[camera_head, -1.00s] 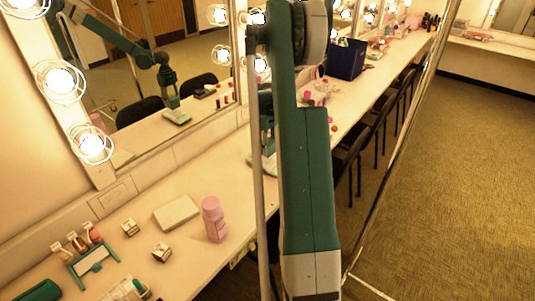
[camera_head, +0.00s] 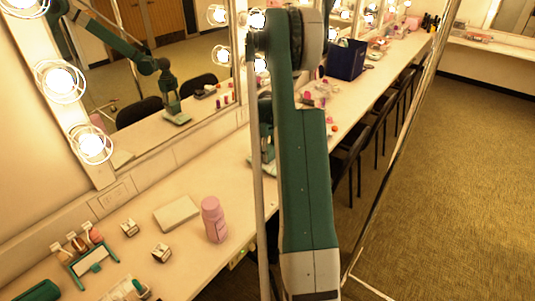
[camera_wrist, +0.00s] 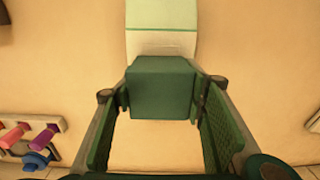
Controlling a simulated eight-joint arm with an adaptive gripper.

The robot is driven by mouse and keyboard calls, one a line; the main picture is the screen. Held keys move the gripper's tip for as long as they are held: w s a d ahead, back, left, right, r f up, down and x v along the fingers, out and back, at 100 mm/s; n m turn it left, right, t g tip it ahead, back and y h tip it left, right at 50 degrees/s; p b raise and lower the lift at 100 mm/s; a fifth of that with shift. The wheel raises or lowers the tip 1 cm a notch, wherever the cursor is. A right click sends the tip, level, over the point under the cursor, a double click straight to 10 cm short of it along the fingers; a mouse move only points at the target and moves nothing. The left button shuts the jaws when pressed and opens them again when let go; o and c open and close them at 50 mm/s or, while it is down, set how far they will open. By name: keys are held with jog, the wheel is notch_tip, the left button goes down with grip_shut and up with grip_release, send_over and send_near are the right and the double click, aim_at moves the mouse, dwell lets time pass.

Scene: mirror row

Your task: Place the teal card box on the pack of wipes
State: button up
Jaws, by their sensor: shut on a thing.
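The teal card box (camera_wrist: 160,88) is between the two fingers of my gripper (camera_wrist: 160,110) in the wrist view. The finger pads press on its left and right sides, and the gripper is shut on it. Beyond the box lies a flat white and pale green pack (camera_wrist: 162,25) with a teal line across it, which looks like the pack of wipes. The box overlaps the pack's near edge in the picture; I cannot tell whether they touch.
A pink bottle (camera_head: 213,220), a cream slab (camera_head: 176,214) and small white boxes (camera_head: 161,252) stand on the counter. A teal-framed item (camera_head: 92,261) and a dark green case (camera_head: 38,291) lie at lower left. Coloured tubes (camera_wrist: 22,138) show at left in the wrist view.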

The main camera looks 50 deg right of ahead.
jog(key=shift+f, duration=0.15)
jog(key=o, duration=0.9)
notch_tip(320, 180, up, 12)
jog(key=shift+r+p, duration=0.15)
jog(key=shift+p, duration=0.3)
dwell(0.4)
jog(key=shift+a, duration=0.1)
